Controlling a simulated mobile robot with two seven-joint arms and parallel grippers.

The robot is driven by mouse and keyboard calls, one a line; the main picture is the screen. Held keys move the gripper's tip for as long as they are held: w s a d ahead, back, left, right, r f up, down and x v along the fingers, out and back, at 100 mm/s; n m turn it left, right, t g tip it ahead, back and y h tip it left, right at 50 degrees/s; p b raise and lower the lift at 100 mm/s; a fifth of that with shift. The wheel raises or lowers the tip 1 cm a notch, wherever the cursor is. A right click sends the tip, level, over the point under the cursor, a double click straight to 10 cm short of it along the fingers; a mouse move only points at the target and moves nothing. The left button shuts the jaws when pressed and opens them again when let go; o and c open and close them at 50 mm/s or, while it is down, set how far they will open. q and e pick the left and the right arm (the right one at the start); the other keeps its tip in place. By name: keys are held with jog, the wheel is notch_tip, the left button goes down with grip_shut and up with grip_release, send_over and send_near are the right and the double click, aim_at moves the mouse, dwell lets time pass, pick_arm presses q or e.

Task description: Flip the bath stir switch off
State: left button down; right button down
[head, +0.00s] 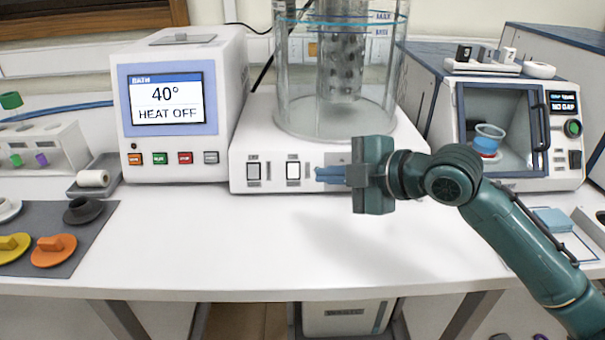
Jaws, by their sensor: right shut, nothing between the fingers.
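The bath is a clear glass vessel (338,90) on a white base (240,150). The gripper body hides part of the base's front. My left gripper is not in view.
A white control unit with a screen (166,100) reading 40° and HEAT OFF stands left of the bath. A chamber instrument (470,130) holding a small cup stands right. Coloured stoppers (54,250) lie on a grey mat at left. The table's front middle (250,250) is clear.

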aim_at(293, 171)
jog(key=x, duration=0.6)
jog(key=shift+a, duration=0.1)
jog(key=w+f, duration=0.2)
jog(key=shift+w, duration=0.4)
jog(key=shift+w+f, duration=0.2)
jog(key=shift+w, duration=0.15)
